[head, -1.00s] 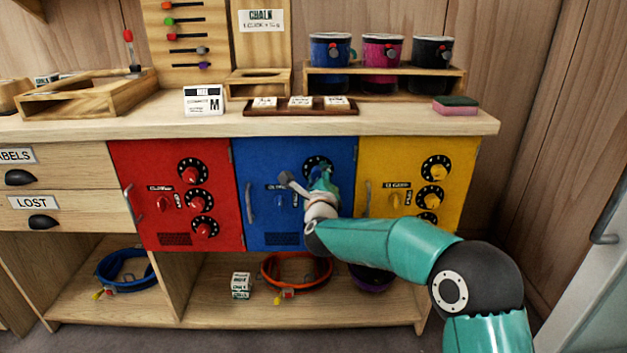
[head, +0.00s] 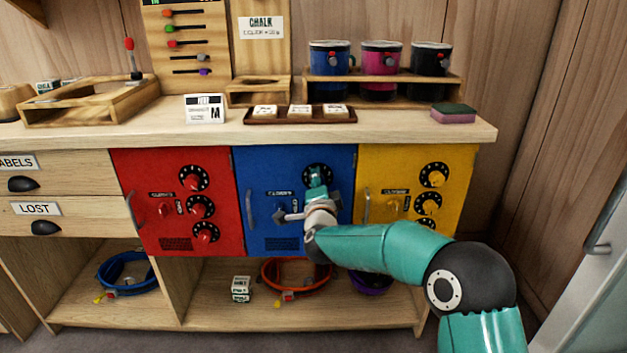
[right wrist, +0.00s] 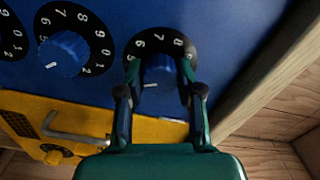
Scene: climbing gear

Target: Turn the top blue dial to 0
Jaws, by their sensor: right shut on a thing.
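The blue locker door (head: 262,175) is shut in the middle under the counter. Its top blue dial (head: 317,172) has a black number ring and is partly hidden behind my right gripper (head: 317,181). In the right wrist view, my right gripper (right wrist: 160,82) is shut on the blue knob of that top dial (right wrist: 158,74), one finger on each side. A white pointer mark shows on the knob, but the number it points at is hidden. A second blue dial (right wrist: 63,54) shows beside it, free of the gripper. My left gripper is not in view.
A red locker (head: 150,225) stands left and a yellow locker (head: 458,160) right, each with dials and a handle. The counter (head: 400,128) overhangs just above. Coiled ropes lie on the shelf below, including an orange one (head: 297,275).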

